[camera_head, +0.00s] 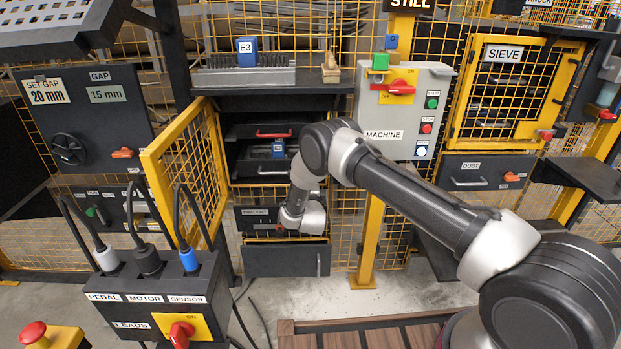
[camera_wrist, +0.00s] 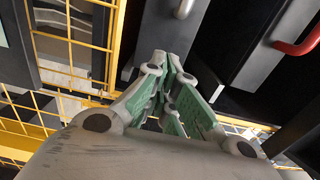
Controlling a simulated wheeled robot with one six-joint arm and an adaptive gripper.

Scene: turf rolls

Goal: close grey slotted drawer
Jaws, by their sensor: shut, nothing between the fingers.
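The grey slotted drawer appears to be the lower drawer (camera_head: 262,168) in the dark cabinet behind the open yellow gate. It has a silver handle and a blue block stands in it; it looks pulled out somewhat, though how far is unclear. In the wrist view a grey front (camera_wrist: 160,35) with a silver handle lies just beyond my fingertips. My gripper (camera_wrist: 170,70) is shut and empty, its green-padded fingers together near this front; whether they touch it I cannot tell. In the head view my wrist hides the fingers.
A red-handled drawer (camera_head: 273,133) sits above; its red handle also shows in the wrist view (camera_wrist: 298,42). The yellow mesh gate (camera_head: 188,165) stands open on the left. A dark panel (camera_head: 286,260) with a vertical handle is below my wrist. The machine box (camera_head: 404,110) is at right.

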